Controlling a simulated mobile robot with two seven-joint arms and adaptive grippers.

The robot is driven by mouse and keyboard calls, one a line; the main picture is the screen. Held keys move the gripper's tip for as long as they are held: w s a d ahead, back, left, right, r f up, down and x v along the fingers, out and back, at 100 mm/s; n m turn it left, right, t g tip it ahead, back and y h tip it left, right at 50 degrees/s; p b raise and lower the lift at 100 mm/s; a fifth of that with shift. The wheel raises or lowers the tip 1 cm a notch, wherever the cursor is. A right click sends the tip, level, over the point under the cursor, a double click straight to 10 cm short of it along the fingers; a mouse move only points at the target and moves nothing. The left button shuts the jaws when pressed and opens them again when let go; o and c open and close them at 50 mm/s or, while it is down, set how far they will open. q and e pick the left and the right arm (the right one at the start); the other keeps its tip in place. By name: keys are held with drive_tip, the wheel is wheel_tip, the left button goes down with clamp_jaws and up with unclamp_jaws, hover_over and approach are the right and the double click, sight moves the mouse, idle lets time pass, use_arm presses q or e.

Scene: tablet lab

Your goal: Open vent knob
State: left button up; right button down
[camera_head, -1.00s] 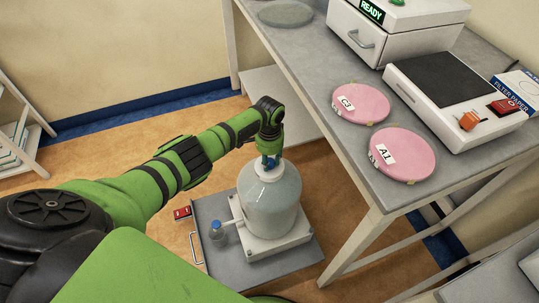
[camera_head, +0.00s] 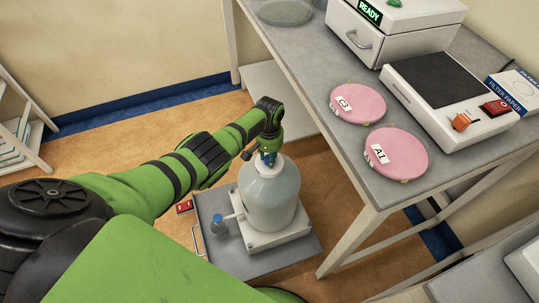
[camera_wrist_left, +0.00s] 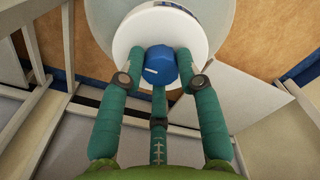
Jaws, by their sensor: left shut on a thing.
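The vent knob (camera_wrist_left: 161,66) is blue with a short white mark and sits on the white cap (camera_wrist_left: 125,38) in the left wrist view. The cap tops a translucent pale bottle (camera_head: 270,200), which stands upright on a white base in the head view. My left gripper (camera_wrist_left: 163,72) has its green fingers closed around the knob, two at its sides and one nearer the camera. In the head view the left gripper (camera_head: 267,158) points down onto the bottle top and mostly hides the knob. My right gripper is not in view.
The bottle's base stands on a grey tray (camera_head: 225,258) with a handle. The grey table (camera_head: 300,75) at right holds pink discs, a white instrument and a filter paper box.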

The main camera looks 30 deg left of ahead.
use_arm(q)
drive_tip(key=shift+s+f, duration=0.1)
idle(0.4)
drive_tip(key=o, duration=1.1)
drive_tip(key=shift+o, duration=0.2)
drive_tip(key=shift+r, duration=0.2)
drive_tip(key=shift+r, duration=0.2)
wheel_tip(320, 180, up, 11)
drive_tip(key=shift+r, duration=0.2)
